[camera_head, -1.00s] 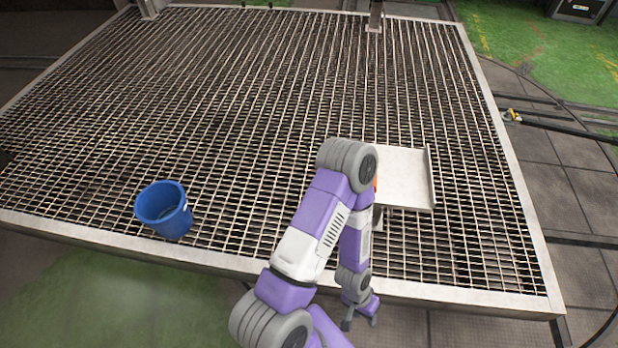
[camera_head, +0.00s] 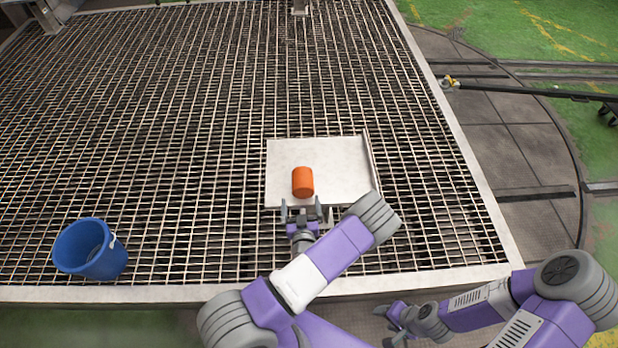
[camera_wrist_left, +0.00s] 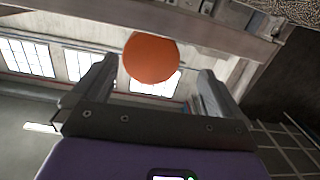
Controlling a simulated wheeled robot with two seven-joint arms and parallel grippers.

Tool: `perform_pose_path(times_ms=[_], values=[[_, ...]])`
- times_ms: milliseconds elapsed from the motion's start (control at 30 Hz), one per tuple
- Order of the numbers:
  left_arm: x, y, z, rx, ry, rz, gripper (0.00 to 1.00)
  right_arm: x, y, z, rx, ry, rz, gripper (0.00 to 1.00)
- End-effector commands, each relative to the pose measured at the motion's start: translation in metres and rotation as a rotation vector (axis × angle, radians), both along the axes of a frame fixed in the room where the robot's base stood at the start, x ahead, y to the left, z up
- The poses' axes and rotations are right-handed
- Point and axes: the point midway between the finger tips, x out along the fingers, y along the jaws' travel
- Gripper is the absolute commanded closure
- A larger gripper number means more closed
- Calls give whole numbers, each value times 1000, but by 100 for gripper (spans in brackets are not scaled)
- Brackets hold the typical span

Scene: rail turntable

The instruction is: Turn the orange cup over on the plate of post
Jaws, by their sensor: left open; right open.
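The orange cup (camera_head: 302,182) is on the pale metal plate (camera_head: 343,181), near its front edge; I cannot tell which end is up. My left gripper (camera_head: 303,211) is open just in front of the cup, its fingers pointing at it. In the left wrist view the cup (camera_wrist_left: 151,57) shows beyond and between the two open fingers (camera_wrist_left: 152,95), with no visible contact. My right gripper (camera_head: 393,322) is open and empty, low in front of the table's front edge.
A blue bucket (camera_head: 91,249) stands on the grating at the front left. The metal grating table (camera_head: 180,130) is clear around the plate. The plate has a raised lip (camera_head: 371,160) on its right side.

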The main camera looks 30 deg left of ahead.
Motion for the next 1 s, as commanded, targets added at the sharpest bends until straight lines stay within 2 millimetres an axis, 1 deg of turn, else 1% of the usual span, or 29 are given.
perform_pose_path(times_ms=[67,167,367,500,633,733,933,967,1000], values=[[5,-1,8,25,-41,-15,0,0,0,-1,0,1,0,47],[13,3,11,34,-60,-20,0,0,0,-2,0,1,0,47],[33,13,9,32,-57,-20,0,0,0,-5,0,1,0,47],[53,21,5,32,-57,-20,0,0,0,-10,0,0,0,47],[67,30,5,32,-55,-18,0,0,0,-12,0,0,0,47],[71,33,5,32,-53,-20,0,0,0,-12,0,0,0,47],[72,33,6,32,-51,-19,0,0,0,-12,0,0,0,47],[71,33,6,32,-51,-19,3,0,0,-12,0,0,0,47],[71,33,6,32,-51,-19,9,0,0,-12,0,0,0,47]])
